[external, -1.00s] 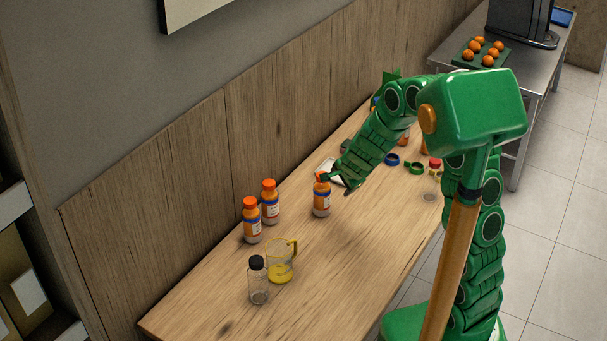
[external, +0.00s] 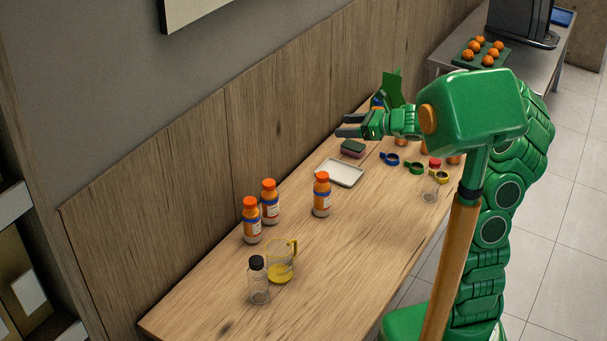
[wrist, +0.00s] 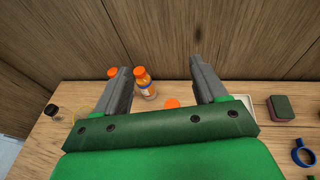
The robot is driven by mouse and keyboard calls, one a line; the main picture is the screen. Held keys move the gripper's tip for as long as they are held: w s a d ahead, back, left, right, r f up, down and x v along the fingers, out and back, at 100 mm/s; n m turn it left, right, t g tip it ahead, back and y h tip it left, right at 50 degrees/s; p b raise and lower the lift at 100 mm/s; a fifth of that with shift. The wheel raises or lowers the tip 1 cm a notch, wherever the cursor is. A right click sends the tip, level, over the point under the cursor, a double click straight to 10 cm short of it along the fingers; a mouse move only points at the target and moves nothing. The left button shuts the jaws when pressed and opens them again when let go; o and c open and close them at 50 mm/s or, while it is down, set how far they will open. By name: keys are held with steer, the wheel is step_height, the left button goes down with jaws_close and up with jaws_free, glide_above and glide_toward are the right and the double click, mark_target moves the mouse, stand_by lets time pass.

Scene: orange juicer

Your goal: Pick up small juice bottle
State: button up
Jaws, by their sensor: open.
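Three orange juice bottles with orange caps stand upright on the wooden table: a left one (external: 252,222), a middle one (external: 270,205) and a right one (external: 321,197). I cannot tell which is the small one. My gripper (external: 348,125) is open and empty, above the back of the table, pointing left and apart from the bottles. In the wrist view, one bottle (wrist: 147,88) shows between the open fingers (wrist: 160,63). A second orange cap (wrist: 112,73) is partly hidden by the left finger. A third cap (wrist: 172,103) shows just above my gripper's body, its bottle hidden.
A glass jug (external: 280,264) with yellow liquid and a clear black-capped bottle (external: 258,283) stand in front. A white tray (external: 339,172), a sponge (external: 352,148) and coloured rings (external: 414,168) lie farther back. A wooden wall (external: 180,195) borders the table's left side.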

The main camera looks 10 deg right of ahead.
glide_toward(323, 175)
steer(key=x, duration=0.3)
steer(key=shift+f+x, duration=0.15)
steer(key=shift+x, duration=1.7)
steer(key=shift+f+x, duration=0.15)
steer(key=shift+x, duration=1.7)
steer(key=shift+d, duration=0.1)
jaws_close()
